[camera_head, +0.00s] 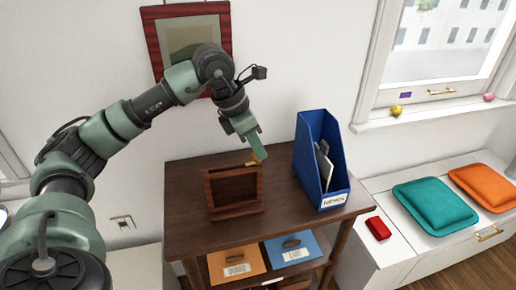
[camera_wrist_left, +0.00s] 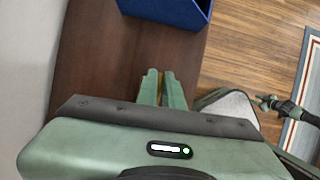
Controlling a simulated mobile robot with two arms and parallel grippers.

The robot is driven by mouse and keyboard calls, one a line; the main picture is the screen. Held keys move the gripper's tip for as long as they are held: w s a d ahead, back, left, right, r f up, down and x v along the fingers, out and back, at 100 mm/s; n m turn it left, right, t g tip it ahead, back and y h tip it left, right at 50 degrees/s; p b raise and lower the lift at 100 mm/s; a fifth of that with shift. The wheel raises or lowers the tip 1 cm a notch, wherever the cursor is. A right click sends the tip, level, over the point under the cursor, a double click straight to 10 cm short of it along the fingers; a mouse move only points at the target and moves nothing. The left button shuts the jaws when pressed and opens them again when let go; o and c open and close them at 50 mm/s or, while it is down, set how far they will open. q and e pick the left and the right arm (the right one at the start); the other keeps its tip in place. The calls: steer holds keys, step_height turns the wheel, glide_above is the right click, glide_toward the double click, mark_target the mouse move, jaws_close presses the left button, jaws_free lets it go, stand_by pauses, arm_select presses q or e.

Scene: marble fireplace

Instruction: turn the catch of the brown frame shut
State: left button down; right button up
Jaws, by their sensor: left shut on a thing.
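The brown frame (camera_head: 234,190) stands upright on a dark wooden cabinet top, its dark panel facing the front. A small brass catch (camera_head: 251,163) shows at its top right edge. My left gripper (camera_head: 260,154) reaches down from above, its green fingers at the catch. In the left wrist view the fingers (camera_wrist_left: 163,86) are close together with a sliver of brass between them, so they are shut on the catch. The fingers hide most of the catch, and its exact angle cannot be told. The frame is hidden in the wrist view.
A blue file holder (camera_head: 310,150) stands right of the frame on the cabinet top (camera_head: 285,200). A red-framed picture (camera_head: 165,40) hangs on the wall behind my left arm. A white bench at right holds a red box (camera_head: 378,228) and a teal cushion (camera_head: 435,205).

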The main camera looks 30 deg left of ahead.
mark_target(246, 164)
arm_select(q)
steer(key=shift+m, duration=0.4)
steer(key=c, duration=1.5)
jaws_free()
steer(key=shift+c, duration=0.2)
steer(key=v, duration=0.8)
steer(key=shift+w+f, duration=0.1)
